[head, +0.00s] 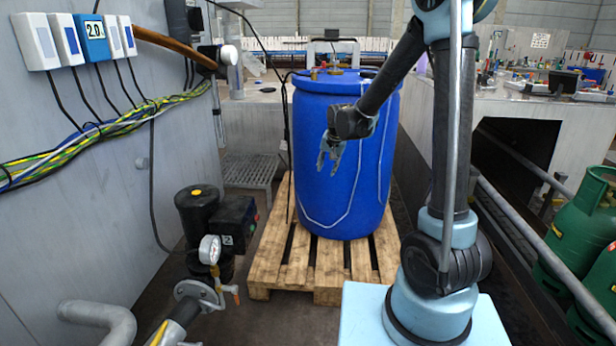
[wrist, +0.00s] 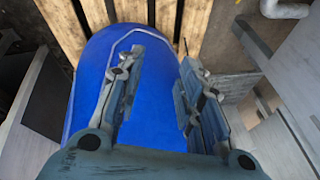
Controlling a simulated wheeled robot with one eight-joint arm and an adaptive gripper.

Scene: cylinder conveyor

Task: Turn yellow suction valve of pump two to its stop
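A black pump (head: 205,228) with a white "2" label (head: 227,240) stands on the floor at the lower left of the head view. A round white gauge (head: 209,250) is on its front. A yellow part, seemingly the valve lever (head: 158,333), lies along the grey pipe at the bottom edge and is partly cut off. My gripper (head: 329,164) is in front of the blue drum, up and to the right of the pump. In the wrist view my gripper (wrist: 160,54) is open and empty.
The blue drum (head: 342,165) stands on a wooden pallet (head: 270,262) close to my gripper. A grey wall (head: 100,190) with cables is at the left. Green gas cylinders (head: 585,225) are at the right. Floor shows between pump and pallet.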

